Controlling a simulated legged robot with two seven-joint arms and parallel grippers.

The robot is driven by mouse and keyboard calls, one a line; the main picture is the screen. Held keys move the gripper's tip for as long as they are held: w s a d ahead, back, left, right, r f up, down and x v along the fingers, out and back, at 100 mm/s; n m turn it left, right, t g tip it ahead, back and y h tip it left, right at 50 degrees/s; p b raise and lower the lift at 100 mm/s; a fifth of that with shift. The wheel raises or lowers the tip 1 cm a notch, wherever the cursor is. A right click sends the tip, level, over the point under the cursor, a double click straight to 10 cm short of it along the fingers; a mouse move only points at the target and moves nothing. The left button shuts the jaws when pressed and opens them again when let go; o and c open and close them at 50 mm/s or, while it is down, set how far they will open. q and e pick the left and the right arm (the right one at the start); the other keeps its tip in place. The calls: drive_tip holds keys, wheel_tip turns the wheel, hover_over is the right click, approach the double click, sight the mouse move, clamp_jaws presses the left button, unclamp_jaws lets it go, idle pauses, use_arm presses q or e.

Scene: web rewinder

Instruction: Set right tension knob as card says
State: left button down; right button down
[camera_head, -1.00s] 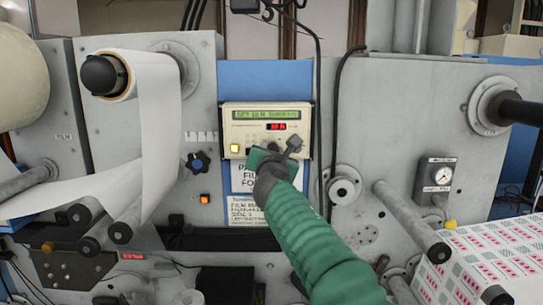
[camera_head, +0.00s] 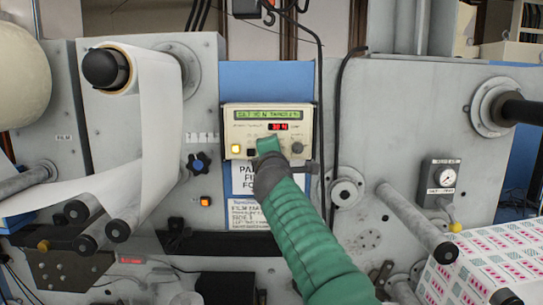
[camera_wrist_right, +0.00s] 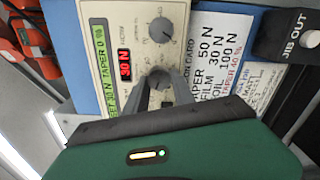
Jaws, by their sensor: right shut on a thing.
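The tension control box (camera_head: 240,122) has a green text display (camera_head: 268,115) and a red readout (camera_head: 281,127). In the wrist view the readout (camera_wrist_right: 124,64) shows 30 N; the green display (camera_wrist_right: 98,80) reads 30 N and TAPER 0 %. My right gripper (camera_head: 268,150) is at the box's lower middle. In the wrist view its fingers (camera_wrist_right: 160,88) are shut on the left of two knobs (camera_wrist_right: 158,76). The right knob (camera_head: 297,147) is free, with a pointer (camera_wrist_right: 163,30). The card (camera_wrist_right: 215,55) reads PAPER 50 N, FILM 30 N, FOIL 100 N, and a TAPER 40 % line.
A yellow lit button (camera_head: 235,149) is left of the gripper. A dark star knob (camera_head: 199,162) and an orange button (camera_head: 205,201) are on the left frame. A JIB OUT label (camera_wrist_right: 293,35) sits beyond the card. A cable (camera_head: 334,120) hangs right of the box.

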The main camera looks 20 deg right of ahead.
drive_tip(key=shift+d+f+m+b, duration=0.15)
drive_tip(key=shift+m+b, duration=0.8)
drive_tip(key=shift+m, duration=7.55)
drive_tip(key=shift+d+f+m+b, duration=0.1)
drive_tip(key=shift+m+b, duration=0.85)
drive_tip(key=shift+m, duration=7.55)
